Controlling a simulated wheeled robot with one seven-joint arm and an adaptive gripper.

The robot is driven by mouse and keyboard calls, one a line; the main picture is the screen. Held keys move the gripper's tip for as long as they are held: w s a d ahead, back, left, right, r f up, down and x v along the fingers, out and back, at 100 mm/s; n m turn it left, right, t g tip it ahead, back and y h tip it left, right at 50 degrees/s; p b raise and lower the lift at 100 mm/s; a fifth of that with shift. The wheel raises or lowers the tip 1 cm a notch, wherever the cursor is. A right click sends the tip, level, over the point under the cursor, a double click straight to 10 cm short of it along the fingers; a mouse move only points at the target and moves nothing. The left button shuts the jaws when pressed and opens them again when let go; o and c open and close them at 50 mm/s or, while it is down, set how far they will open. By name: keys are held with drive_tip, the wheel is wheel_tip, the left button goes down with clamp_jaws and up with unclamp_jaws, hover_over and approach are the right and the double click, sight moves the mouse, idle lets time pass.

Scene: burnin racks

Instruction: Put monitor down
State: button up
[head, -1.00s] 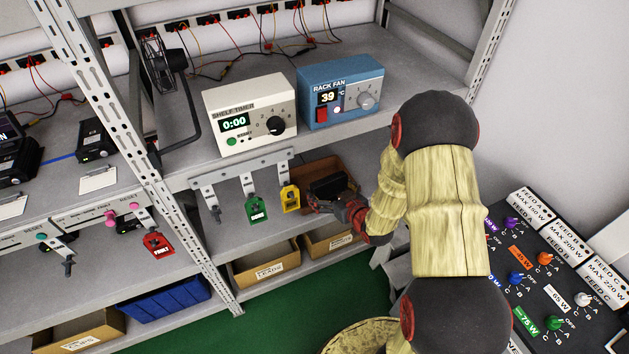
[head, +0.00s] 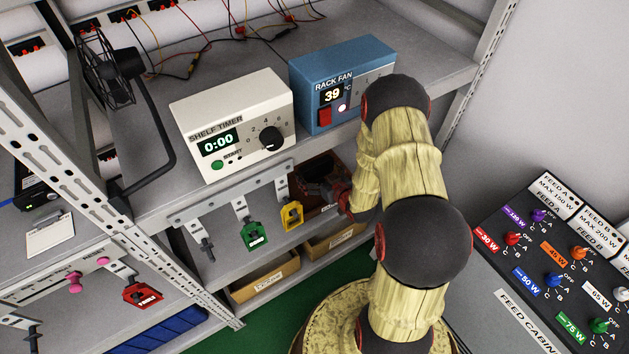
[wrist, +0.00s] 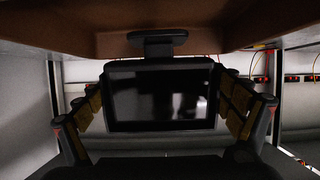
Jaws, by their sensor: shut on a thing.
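The monitor (wrist: 158,97) is a small dark flat screen with a short stand, and the stand is at the top of the wrist view. My gripper (wrist: 160,90) is shut on it, with one finger at each side edge. In the head view my gripper (head: 325,189) reaches into the lower shelf space under the blue rack fan unit, at a brown bin (head: 326,164). The monitor is too dark there to make out clearly. In the wrist view the brown surface (wrist: 70,22) lies close to the stand; whether they touch I cannot tell.
A cream shelf timer (head: 232,125) and the blue rack fan unit (head: 342,82) stand on the shelf above. Green (head: 255,234) and yellow (head: 291,214) tags hang left of my gripper. A cardboard bin (head: 265,277) sits below. The feed cabinet (head: 520,260) stands at right.

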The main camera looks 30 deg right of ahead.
sight(315, 179)
drive_tip(key=shift+f+b, duration=0.7)
drive_tip(key=shift+f, duration=1.3)
drive_tip(key=shift+f, duration=0.15)
drive_tip(key=o, duration=1.1)
